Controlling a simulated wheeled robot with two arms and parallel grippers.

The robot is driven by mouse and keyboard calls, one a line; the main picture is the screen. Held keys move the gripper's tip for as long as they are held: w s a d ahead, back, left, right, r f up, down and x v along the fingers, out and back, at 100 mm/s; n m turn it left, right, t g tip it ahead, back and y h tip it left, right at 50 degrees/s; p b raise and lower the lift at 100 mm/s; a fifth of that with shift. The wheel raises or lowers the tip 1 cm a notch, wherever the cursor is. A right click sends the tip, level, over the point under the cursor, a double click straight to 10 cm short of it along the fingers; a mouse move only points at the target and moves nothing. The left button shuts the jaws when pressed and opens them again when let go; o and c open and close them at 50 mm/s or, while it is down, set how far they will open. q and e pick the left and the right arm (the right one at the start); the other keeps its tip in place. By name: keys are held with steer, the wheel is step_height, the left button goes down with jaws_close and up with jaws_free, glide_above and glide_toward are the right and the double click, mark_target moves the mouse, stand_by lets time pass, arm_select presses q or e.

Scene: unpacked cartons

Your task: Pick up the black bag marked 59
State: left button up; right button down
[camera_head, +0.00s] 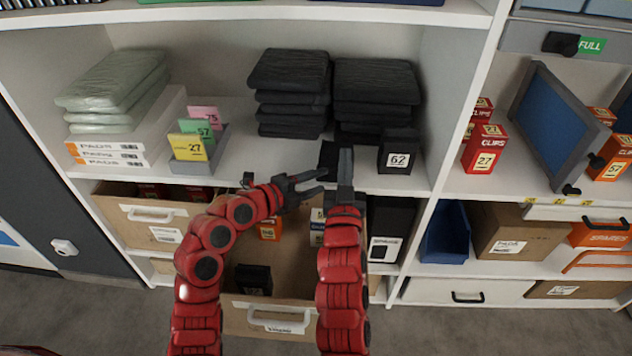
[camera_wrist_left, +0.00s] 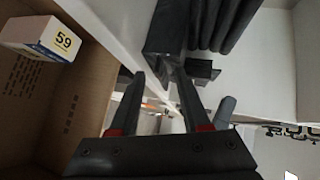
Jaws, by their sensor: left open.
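On the middle shelf a black bag (camera_head: 398,152) stands at the right, with a white label reading 62. A dark block (camera_head: 328,155) is left of it, with no label visible. A small black bag (camera_head: 253,279) lies in the open drawer, its number not readable. No black bag visibly shows 59. My left gripper (camera_head: 322,181) is open and empty before the shelf edge; its jaws also show in the left wrist view (camera_wrist_left: 160,95), below dark items. My right gripper (camera_head: 345,160) points towards the shelf beside the dark block; its jaw state is unclear.
Stacks of black packs (camera_head: 290,85) fill the shelf behind. Numbered cards (camera_head: 190,146) stand at left. The open cardboard drawer (camera_head: 235,310) is below my arms. In the left wrist view a white box marked 59 (camera_wrist_left: 40,38) lies in a carton.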

arm_select(q)
jaws_close()
stand_by(0.3)
arm_select(e)
steer(key=shift+r, duration=0.15)
steer(key=shift+r, duration=0.45)
steer(key=v, duration=1.2)
